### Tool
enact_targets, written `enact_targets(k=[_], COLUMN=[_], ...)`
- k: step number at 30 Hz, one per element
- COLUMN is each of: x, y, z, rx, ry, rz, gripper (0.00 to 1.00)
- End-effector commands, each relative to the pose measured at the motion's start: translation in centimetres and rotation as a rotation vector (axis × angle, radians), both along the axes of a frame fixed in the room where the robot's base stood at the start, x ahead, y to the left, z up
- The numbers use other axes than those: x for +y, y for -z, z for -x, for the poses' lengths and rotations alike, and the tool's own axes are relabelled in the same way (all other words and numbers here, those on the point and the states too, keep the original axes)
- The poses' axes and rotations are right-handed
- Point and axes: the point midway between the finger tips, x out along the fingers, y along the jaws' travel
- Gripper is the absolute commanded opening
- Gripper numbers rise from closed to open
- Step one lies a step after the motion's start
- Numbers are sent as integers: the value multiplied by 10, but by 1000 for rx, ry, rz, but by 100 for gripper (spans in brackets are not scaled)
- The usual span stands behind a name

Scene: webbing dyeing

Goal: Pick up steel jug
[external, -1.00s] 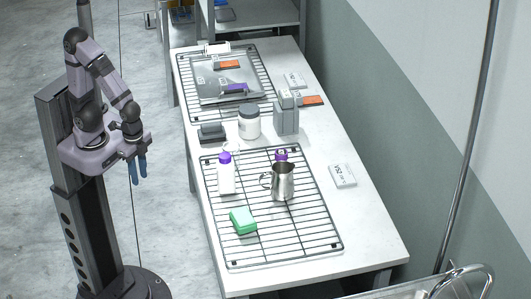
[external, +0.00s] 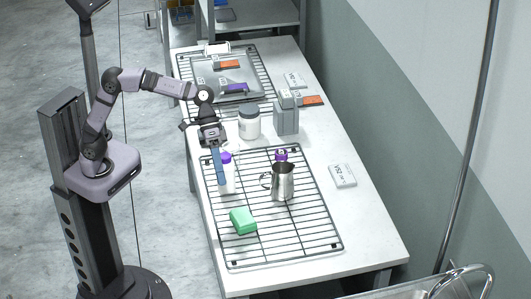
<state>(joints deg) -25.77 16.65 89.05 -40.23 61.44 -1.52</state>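The steel jug (external: 283,182) stands upright on the near wire rack (external: 300,231), with its handle on the left side. My gripper (external: 218,165) points down over the left edge of the near rack, to the left of the jug and apart from it. Its blue fingers overlap a white bottle with a purple cap (external: 227,176) in the picture. I cannot tell whether the fingers touch the bottle or are parted.
A green block (external: 243,220) lies on the near rack. A purple-capped item (external: 281,155) is just behind the jug. A white jar (external: 249,123) and a grey canister (external: 286,115) stand behind the rack. The table's right front (external: 370,245) is clear.

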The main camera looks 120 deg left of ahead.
Motion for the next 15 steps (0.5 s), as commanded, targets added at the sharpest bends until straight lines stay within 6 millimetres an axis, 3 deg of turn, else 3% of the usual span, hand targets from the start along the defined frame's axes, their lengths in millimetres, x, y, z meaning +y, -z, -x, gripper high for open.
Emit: enact_targets(k=[3, 5, 9, 15], x=[54, 79, 124, 164], y=[-7, -11, 0, 24], z=[-31, -36, -31, -11], rx=[-34, 8, 185, 429], ry=[-168, -280, -539, -816], rz=[195, 339, 679, 1063], gripper=[27, 27, 27, 27])
